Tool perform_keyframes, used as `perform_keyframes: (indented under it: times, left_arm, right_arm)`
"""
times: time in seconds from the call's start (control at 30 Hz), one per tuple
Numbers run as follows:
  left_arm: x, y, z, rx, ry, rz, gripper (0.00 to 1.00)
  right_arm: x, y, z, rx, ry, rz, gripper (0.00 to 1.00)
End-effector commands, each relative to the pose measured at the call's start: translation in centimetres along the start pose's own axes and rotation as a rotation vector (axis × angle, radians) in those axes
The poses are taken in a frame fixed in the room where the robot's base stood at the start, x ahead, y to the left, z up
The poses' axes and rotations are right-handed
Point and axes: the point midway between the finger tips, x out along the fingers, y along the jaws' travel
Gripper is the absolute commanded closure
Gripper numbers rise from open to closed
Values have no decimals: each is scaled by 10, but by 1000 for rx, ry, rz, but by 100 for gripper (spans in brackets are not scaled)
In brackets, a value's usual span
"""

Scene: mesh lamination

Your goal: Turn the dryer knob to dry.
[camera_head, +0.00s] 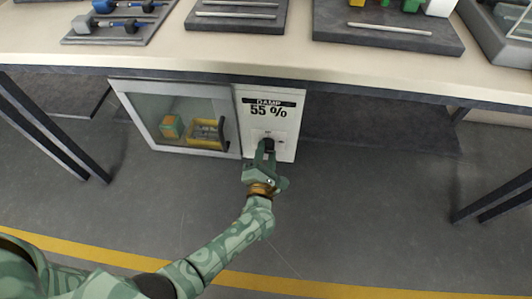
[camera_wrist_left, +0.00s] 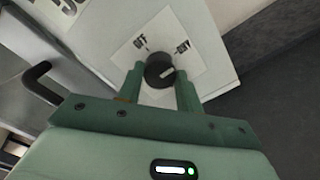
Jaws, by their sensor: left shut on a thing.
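The dryer (camera_head: 178,125) stands under the table, with a glass door on its left and a white control panel (camera_head: 284,101) on its right. The panel reads "DAMP 55 %". The dark round knob (camera_head: 268,145) sits low on the panel. My right gripper is not in view.
A dark door handle (camera_wrist_left: 40,82) stands out left of the panel. The table (camera_head: 300,55) overhangs above, holding tools on dark trays. The floor in front is clear.

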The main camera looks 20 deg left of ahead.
Motion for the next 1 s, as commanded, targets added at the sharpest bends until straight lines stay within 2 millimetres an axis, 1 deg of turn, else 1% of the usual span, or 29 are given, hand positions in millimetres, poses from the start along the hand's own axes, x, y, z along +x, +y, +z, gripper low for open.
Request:
perform_keyframes:
  times: [0.4,0.43,0.47,0.5,0.83,1.0]
  left_arm:
    - [-1,-2,0,8,0,-5,87]
    - [-1,-2,0,8,0,-5,62]
    - [-1,-2,0,8,0,-4,53]
    - [-1,-2,0,8,0,-4,43]
    - [-1,-1,0,7,0,-2,43]
    - [-4,-2,2,7,0,-2,43]
  right_arm:
    - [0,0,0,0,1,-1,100]
    - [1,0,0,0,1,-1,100]
    - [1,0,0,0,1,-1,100]
    - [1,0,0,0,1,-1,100]
    - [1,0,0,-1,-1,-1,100]
    - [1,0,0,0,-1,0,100]
